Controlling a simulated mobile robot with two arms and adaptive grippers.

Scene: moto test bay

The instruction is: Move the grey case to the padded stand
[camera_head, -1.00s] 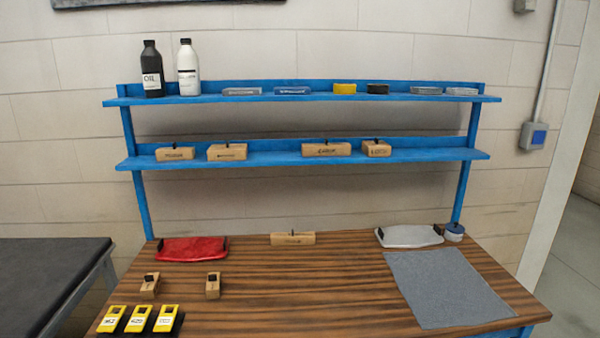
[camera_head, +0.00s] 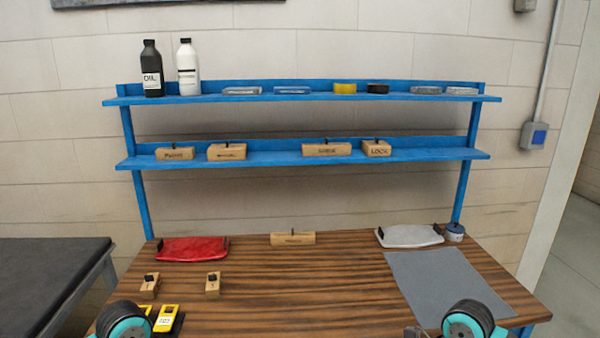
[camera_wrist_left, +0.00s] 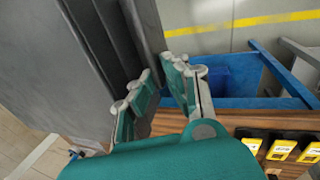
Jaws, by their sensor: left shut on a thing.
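The grey case (camera_wrist_left: 60,60) fills the left of the left wrist view as a large dark grey body, cut off by the frame edge. My left gripper (camera_wrist_left: 160,90) is shut on a grey edge part of it, with fingers on both sides. The case does not show in the head view. A stand with a black padded top (camera_head: 40,285) and grey metal frame is at the left of the head view, beside the workbench.
Blue shelves (camera_head: 300,97) stand behind. A blue bin (camera_wrist_left: 222,82) is beneath the bench. The padded top looks bare.

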